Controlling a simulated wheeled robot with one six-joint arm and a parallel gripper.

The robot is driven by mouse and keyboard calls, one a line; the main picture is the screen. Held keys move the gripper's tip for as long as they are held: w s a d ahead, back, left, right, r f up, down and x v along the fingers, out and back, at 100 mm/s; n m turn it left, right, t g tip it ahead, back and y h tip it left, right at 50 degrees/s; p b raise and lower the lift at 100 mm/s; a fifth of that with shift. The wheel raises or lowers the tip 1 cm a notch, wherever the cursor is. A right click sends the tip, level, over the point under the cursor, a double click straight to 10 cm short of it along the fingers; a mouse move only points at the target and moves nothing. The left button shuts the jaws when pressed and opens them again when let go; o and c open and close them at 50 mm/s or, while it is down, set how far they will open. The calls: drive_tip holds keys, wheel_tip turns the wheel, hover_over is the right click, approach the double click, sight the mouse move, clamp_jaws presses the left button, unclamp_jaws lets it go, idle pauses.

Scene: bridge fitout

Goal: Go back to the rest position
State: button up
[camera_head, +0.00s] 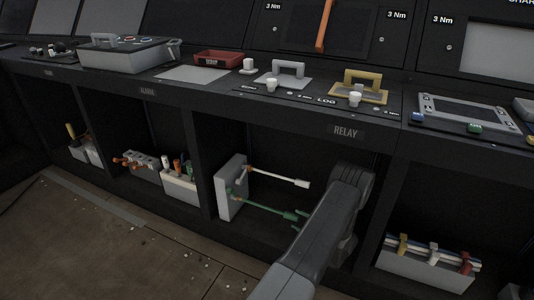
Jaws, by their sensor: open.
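My arm (325,225) reaches up from the bottom edge, right of centre, in front of the open bay under the RELAY label (345,132). Its far joint bends near the console's front edge. My gripper's fingers do not show; the arm or the frame hides them. I see nothing held. A grey box (229,188) stands in that bay, with a white-tipped lead (280,178) and a green lead (262,206) reaching right from it. The green lead's end lies close to the arm in the picture; I cannot tell whether they touch.
The console top carries a grey case (125,54), a red tray (218,58), a grey handle (287,68), a yellow handle (361,80) and a framed panel (468,112). The lower bays hold racks, including a bin of rolls (425,268).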

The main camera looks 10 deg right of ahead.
sight(287, 215)
drive_tip(key=b+x, duration=0.1)
drive_tip(key=x, duration=0.4)
drive_tip(key=shift+w, duration=0.1)
drive_tip(key=shift+w+a, duration=0.45)
drive_tip(key=shift+w, duration=0.05)
